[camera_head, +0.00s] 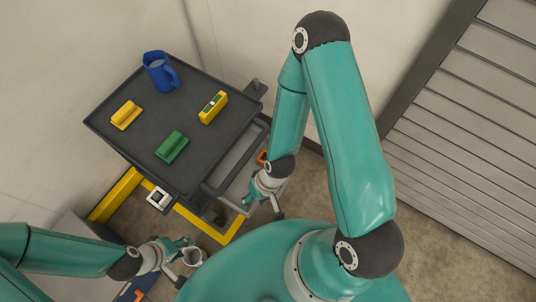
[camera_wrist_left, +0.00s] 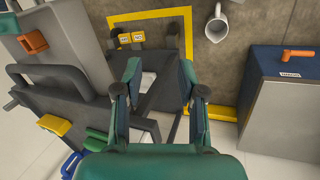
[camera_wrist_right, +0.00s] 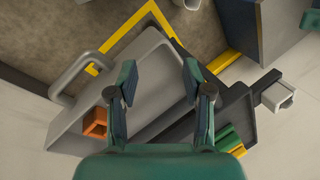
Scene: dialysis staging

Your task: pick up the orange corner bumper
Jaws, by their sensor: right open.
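The orange corner bumper (camera_wrist_right: 95,122) rests on the light grey lower shelf of the cart, left of my right gripper's fingers in the right wrist view. It shows at upper left in the left wrist view (camera_wrist_left: 33,42). In the head view only a small orange part (camera_head: 262,157) shows beside my right arm. My right gripper (camera_wrist_right: 157,80) is open and empty above the shelf, apart from the bumper. My left gripper (camera_wrist_left: 160,75) is open and empty, low in front of the cart and far from the bumper.
A grey handle (camera_wrist_right: 80,68) stands near the shelf. A pale mug (camera_wrist_left: 216,25) and a blue-topped cabinet (camera_wrist_left: 270,62) with an orange item lie nearby.

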